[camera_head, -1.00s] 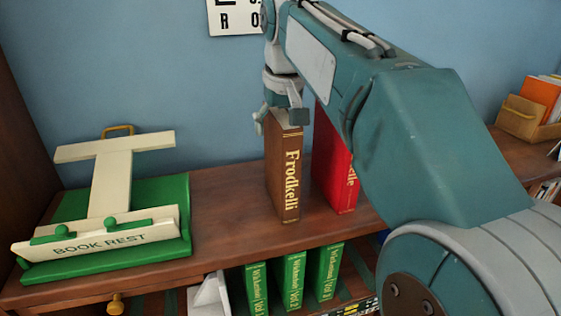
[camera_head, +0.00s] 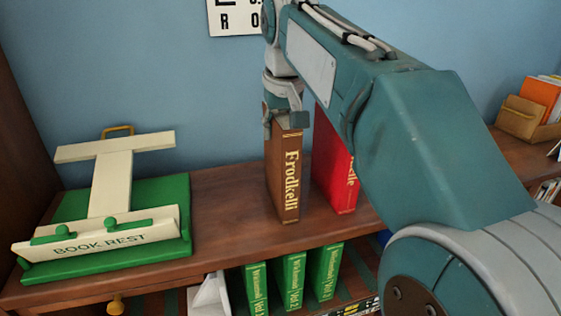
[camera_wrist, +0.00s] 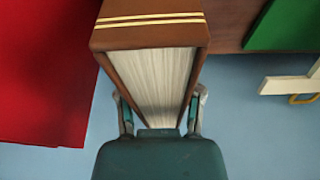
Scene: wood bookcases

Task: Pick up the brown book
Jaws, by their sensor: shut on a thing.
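The brown book (camera_head: 283,178), with "Frodkelli" on its spine, stands upright on the wooden shelf top. My gripper (camera_head: 284,122) is at the book's top end, reaching down from above. In the wrist view, my gripper (camera_wrist: 160,118) has one finger on each side of the brown book (camera_wrist: 150,36), shut on its covers, with the cream page edges between them. The book's base appears to rest on the shelf top; the far side is hidden.
A red book (camera_head: 333,165) stands close to the right of the brown one, partly behind my arm. A green and cream book rest (camera_head: 110,240) stands at the left. Green books (camera_head: 293,281) stand on the shelf below. The shelf top (camera_head: 228,215) between book rest and brown book is clear.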

